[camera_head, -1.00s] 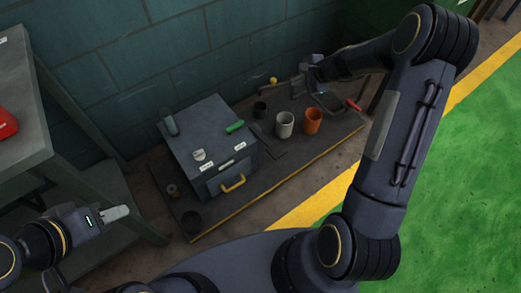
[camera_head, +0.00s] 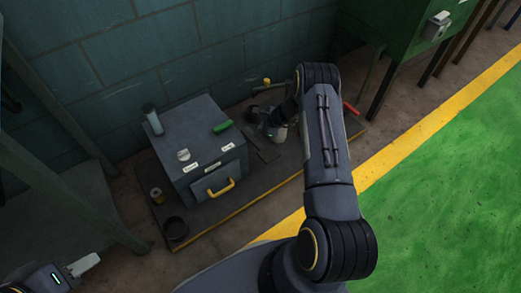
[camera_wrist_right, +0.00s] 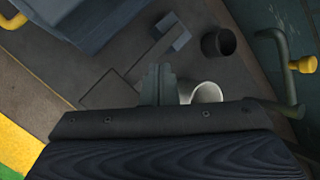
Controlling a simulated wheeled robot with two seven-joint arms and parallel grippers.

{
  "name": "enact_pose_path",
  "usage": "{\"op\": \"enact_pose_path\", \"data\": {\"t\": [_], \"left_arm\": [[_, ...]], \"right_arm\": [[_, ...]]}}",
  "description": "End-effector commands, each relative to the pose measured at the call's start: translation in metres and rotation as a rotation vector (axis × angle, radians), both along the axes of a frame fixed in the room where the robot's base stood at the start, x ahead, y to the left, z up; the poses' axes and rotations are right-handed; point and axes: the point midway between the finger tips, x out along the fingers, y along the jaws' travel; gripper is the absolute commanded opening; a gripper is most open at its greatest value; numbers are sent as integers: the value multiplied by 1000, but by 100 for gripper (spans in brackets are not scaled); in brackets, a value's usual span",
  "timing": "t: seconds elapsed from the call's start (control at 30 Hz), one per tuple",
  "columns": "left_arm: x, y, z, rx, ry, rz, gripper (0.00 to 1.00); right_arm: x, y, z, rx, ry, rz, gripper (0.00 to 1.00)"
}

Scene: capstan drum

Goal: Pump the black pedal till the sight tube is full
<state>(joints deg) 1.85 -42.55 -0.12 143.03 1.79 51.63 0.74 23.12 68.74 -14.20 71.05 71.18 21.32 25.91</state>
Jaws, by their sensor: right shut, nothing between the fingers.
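A grey box (camera_head: 200,145) stands on a dark platform. An upright cylinder (camera_head: 152,120), which looks like the sight tube, is at its back left corner; its fill level cannot be read. A dark flat plate, probably the black pedal (camera_head: 268,155), lies low beside the box's right side. It also shows in the right wrist view (camera_wrist_right: 108,95), left of my right gripper (camera_wrist_right: 160,85). That gripper is shut and empty, seemingly above the platform; contact cannot be told. In the head view my right arm partly covers it. My left gripper (camera_head: 84,264) is low at the left, away from the box.
A white cup (camera_wrist_right: 207,93) is close beside my right gripper, with a dark cup (camera_wrist_right: 218,43) beyond. A lever with a yellow knob (camera_wrist_right: 302,64) stands at right. The box has a yellow handle (camera_head: 220,188) and a green item (camera_head: 222,127) on top. A green cabinet (camera_head: 400,50) stands at right.

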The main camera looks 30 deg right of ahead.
Motion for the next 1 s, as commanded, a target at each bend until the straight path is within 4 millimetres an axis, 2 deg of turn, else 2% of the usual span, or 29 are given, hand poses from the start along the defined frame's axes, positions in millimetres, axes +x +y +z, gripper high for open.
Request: {"op": "enact_pose_path", "data": {"t": [0.23,0.37,0.83,1.0], "left_arm": [[0,0,0,0,0,0,36],[0,0,-6,0,0,0,36],[0,0,-54,0,0,0,36],[0,0,-67,0,0,0,36]], "right_arm": [[0,0,0,0,-1,1,0],[-2,0,-7,0,1,1,0],[-14,-1,-71,1,0,1,0],[-17,-1,-83,0,-1,2,0]]}}
